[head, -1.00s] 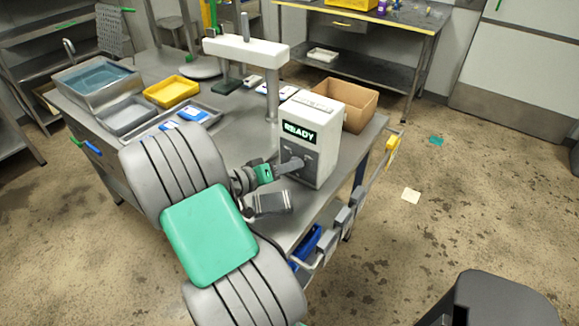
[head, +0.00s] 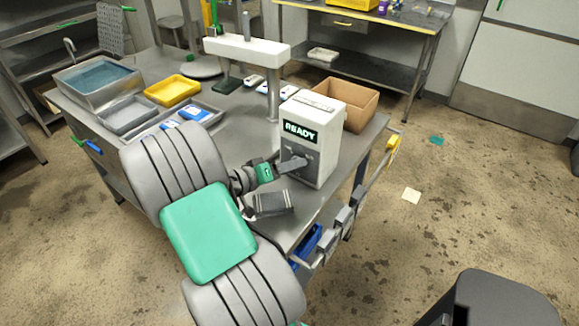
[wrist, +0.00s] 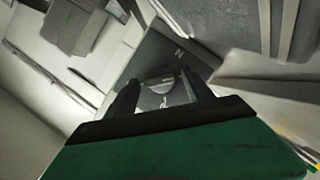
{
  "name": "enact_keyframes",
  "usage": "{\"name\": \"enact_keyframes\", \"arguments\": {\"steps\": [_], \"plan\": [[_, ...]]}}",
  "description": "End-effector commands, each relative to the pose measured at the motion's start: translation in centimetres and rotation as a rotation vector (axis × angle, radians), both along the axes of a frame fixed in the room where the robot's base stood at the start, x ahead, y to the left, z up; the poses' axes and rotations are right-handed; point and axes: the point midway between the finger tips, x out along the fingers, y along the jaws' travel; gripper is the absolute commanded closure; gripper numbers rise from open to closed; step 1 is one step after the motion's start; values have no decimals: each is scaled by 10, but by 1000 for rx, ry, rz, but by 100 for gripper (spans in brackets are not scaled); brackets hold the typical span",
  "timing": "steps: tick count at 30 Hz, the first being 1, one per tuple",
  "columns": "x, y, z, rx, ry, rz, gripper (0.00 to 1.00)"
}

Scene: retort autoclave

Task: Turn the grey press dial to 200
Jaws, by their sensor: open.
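The press unit (head: 322,113) is a white and grey box with a lit READY display (head: 300,132), standing on the steel table. My gripper (head: 300,161) is at its front panel, below the display, and covers the dial in the head view. In the wrist view the round grey dial (wrist: 172,93) sits on a dark plate (wrist: 157,56) with a pale letter that looks like N. My two fingers (wrist: 160,92) are spread, one on each side of the dial. I cannot tell whether they touch it. No scale numbers or dial setting can be read.
A cardboard box (head: 360,108) stands behind the press unit. A white-topped stand (head: 245,49), a yellow tray (head: 172,90) and metal pans (head: 127,115) are farther left on the table. Small grey boxes and a rail (head: 345,217) line the table's right edge.

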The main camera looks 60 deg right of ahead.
Motion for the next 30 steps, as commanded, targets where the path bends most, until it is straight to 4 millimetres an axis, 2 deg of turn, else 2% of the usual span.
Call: {"name": "enact_keyframes", "arguments": {"steps": [5,12,15,30], "plan": [[6,10,3,-1,-1,3,40],[27,52,15,-1,-2,6,40],[31,64,19,0,-1,3,40],[36,71,18,27,-15,11,40]]}}
